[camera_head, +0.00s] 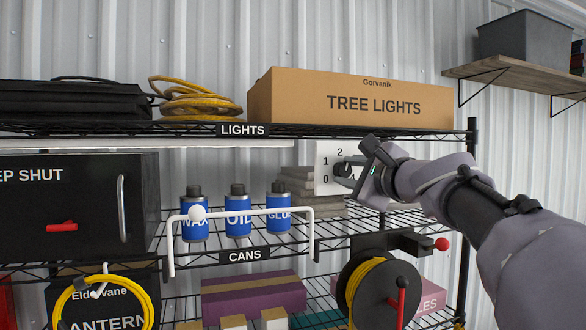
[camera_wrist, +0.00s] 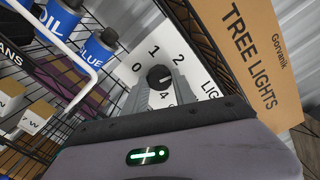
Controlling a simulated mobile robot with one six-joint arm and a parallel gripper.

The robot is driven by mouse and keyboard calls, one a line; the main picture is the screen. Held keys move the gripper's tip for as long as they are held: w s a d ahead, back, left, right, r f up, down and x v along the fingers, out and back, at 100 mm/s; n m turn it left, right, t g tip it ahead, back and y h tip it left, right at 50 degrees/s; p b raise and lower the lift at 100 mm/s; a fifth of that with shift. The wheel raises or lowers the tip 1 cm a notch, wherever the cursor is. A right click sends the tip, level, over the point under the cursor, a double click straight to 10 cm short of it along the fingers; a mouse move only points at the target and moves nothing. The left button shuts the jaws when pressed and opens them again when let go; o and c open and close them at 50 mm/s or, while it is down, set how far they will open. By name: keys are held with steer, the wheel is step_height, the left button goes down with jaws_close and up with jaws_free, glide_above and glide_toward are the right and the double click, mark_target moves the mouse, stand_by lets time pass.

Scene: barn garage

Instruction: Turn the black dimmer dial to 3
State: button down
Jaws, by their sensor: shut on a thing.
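The black dimmer dial (camera_wrist: 158,76) sits on a white plate (camera_wrist: 192,68) with printed numbers. In the wrist view 0, 1, 2 and 4 show around it; the 3 is hidden, apparently behind a finger. A small light mark shows on the dial, but its exact setting is hard to read. My gripper (camera_wrist: 160,86) has its grey fingers on either side of the dial, shut on it.
A TREE LIGHTS box (camera_head: 350,100) stands on the shelf just above. Blue cans (camera_head: 238,222) stand left of the plate, behind a white bar (camera_head: 262,208). A cable reel (camera_head: 374,290) and a red-knobbed lever (camera_head: 441,244) are below my arm. A shelf post (camera_head: 471,150) stands behind it.

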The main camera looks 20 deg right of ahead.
steer(key=m, duration=0.1)
steer(key=m+p, duration=0.1)
steer(key=m, duration=0.1)
steer(key=m+p, duration=0.1)
steer(key=m, duration=0.1)
steer(key=shift+a+r, duration=0.1)
steer(key=shift+r, duration=0.15)
steer(key=shift+m+p, duration=0.6)
steer(key=shift+m, duration=1.1)
steer(key=shift+f+m, duration=0.1)
steer(key=shift+m, duration=0.2)
steer(key=c, duration=1.4)
jaws_free()
steer(key=o, duration=0.4)
steer(key=shift+w+f, duration=0.1)
steer(key=shift+f, duration=0.05)
steer(key=shift+f, duration=0.1)
